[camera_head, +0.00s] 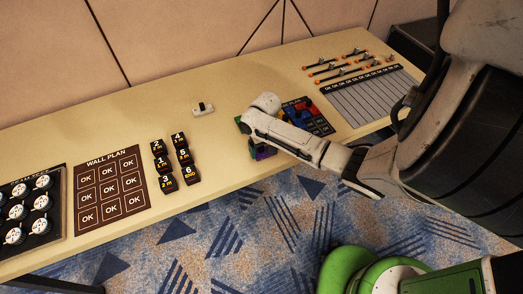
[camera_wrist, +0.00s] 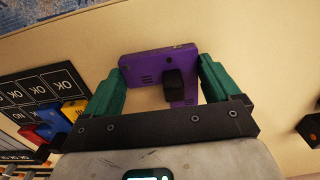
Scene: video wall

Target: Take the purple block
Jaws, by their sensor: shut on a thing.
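The purple block (camera_wrist: 150,67) shows large in the wrist view, with a black knob-like part on its face. My gripper (camera_wrist: 160,85) has its two green fingers on the left and right sides of the block and is shut on it. In the head view the purple block (camera_head: 264,153) shows only in part below my wrist, near the table's front edge. My arm hides most of my gripper (camera_head: 250,142) there. I cannot tell whether the block touches the table.
Red, blue and yellow blocks (camera_wrist: 50,122) lie on a dark OK board (camera_wrist: 62,86) beside my gripper. Black numbered blocks (camera_head: 176,160) and the wall plan board (camera_head: 110,189) stand to the left. Bare table (camera_head: 225,155) lies between.

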